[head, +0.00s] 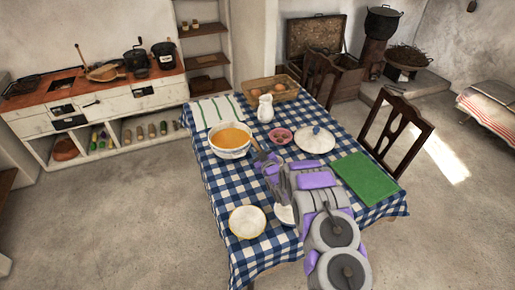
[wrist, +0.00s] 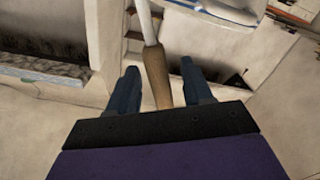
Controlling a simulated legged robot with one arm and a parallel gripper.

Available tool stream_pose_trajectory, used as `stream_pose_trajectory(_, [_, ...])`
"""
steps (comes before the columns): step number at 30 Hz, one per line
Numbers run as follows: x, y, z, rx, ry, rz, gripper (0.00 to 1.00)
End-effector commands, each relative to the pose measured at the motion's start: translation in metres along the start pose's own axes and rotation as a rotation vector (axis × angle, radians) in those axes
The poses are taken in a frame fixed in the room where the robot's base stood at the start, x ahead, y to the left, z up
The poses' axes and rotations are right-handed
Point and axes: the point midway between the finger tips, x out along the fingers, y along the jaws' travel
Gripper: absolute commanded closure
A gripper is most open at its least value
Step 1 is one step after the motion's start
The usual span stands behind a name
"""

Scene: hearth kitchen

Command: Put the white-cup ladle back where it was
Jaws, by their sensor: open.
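My gripper (head: 268,165) is over the checked table, just right of a white tureen (head: 230,152) of orange soup. In the wrist view my gripper (wrist: 159,68) is open, with dark fingers apart. A brown wooden handle (wrist: 156,78) with a white shaft (wrist: 146,22) stands between the fingers; it appears to be the ladle's, but its cup is not visible there. I cannot tell whether it touches a finger. A brown handle end (head: 258,147) also shows beside the tureen in the head view. A white rounded piece (head: 284,215) lies partly hidden by my arm; I cannot tell what it is.
The table holds a yellow-rimmed plate (head: 247,222), a white jug (head: 265,108), a pink bowl (head: 280,136), a white lid (head: 315,140), a green mat (head: 366,178) and an egg tray (head: 272,89). A chair (head: 396,133) stands right. Floor on the left is clear.

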Motion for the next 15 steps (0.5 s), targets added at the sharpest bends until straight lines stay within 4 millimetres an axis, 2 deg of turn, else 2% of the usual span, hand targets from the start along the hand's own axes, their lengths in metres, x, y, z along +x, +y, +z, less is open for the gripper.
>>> stream_pose_trajectory(15, [-0.076,0.001,0.0,0.0,-0.004,-0.001,0.5])
